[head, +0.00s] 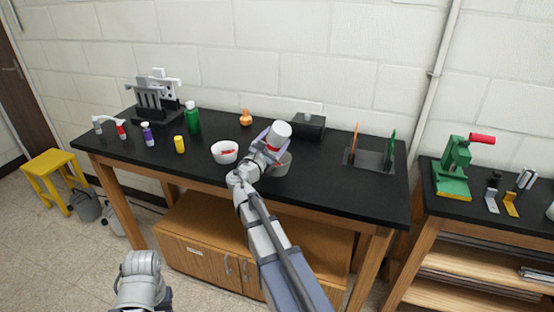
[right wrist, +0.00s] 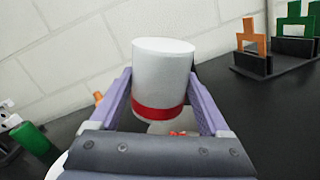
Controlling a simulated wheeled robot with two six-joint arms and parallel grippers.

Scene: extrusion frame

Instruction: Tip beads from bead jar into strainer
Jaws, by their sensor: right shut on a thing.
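The bead jar (head: 277,135), a white cylinder with a red band, is held by my right gripper (head: 268,146) above the black bench. The purple fingers are shut around its sides, and it is tilted with its plain white end up. In the right wrist view the jar (right wrist: 163,75) fills the space between the fingers, with red bits (right wrist: 180,133) below the band. A grey round container (head: 284,166), seemingly the strainer, sits just below the jar, partly hidden by my right gripper. Its inside is hard to see. My left arm shows at the bottom edge, but its jaws do not.
A white bowl (head: 225,152) with red contents stands left of my gripper. Green (head: 192,118), purple (head: 147,134) and yellow (head: 179,144) containers stand further left. A dark box (head: 308,126) is behind, and a grey holder (head: 369,160) with orange and green pieces is right.

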